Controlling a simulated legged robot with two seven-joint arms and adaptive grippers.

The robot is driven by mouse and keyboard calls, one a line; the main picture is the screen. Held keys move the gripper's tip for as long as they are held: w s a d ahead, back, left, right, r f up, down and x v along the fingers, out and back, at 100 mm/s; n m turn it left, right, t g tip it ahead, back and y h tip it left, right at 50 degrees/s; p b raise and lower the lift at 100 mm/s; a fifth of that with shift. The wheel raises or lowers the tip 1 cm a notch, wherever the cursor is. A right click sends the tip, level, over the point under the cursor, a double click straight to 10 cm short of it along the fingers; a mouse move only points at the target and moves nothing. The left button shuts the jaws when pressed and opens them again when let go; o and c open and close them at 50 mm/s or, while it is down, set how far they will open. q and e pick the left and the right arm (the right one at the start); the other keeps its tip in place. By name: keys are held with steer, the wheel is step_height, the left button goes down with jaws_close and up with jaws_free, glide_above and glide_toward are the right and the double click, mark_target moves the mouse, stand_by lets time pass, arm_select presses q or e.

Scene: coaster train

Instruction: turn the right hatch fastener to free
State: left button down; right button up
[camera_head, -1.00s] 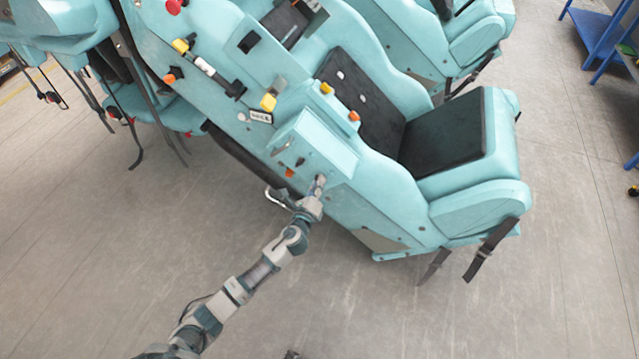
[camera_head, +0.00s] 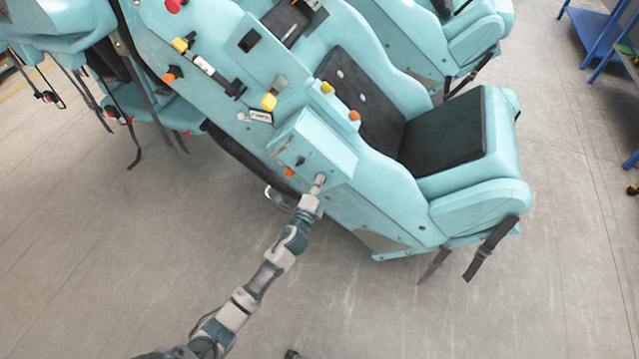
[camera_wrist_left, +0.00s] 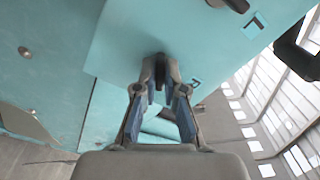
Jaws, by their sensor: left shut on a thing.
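The right hatch fastener (camera_wrist_left: 159,66) is a small dark knob on the face of a teal box. In the head view the box (camera_head: 322,143) is on the side of the teal coaster car. My left gripper (camera_head: 319,180) reaches the lower right of that face and hides most of the fastener. In the left wrist view my left gripper (camera_wrist_left: 160,72) has its fingertips shut on the fastener, one on each side. The other fastener (camera_head: 300,161) is a dark knob to the upper left on the same face, free of the gripper.
An orange knob (camera_head: 289,171) sits near the box's left edge. A metal handle (camera_head: 276,197) projects beside my wrist. The car's seat (camera_head: 455,130) is to the right, with black straps (camera_head: 490,250) hanging below. The grey floor (camera_head: 450,325) in front is clear.

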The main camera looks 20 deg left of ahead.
arm_select(q)
steer(key=n, duration=0.4)
steer(key=n+p, duration=0.1)
steer(key=n, duration=0.3)
steer(key=f+n+p, duration=0.1)
steer(key=n, duration=0.2)
steer(key=shift+s+a+f+n, duration=0.1)
steer(key=shift+a+n, duration=0.2)
steer(key=shift+n, duration=0.1)
arm_select(e)
steer(key=s+x, duration=0.1)
steer(key=x, duration=0.5)
steer(key=shift+f, duration=0.35)
arm_select(q)
steer(key=c, duration=1.5)
jaws_free()
steer(key=shift+o, duration=1.2)
steer(key=s, duration=1.1)
steer(key=shift+s+a, duration=0.25)
steer(key=shift+s, duration=0.1)
arm_select(e)
steer(key=shift+w+a, duration=0.1)
steer(key=shift+a, duration=0.1)
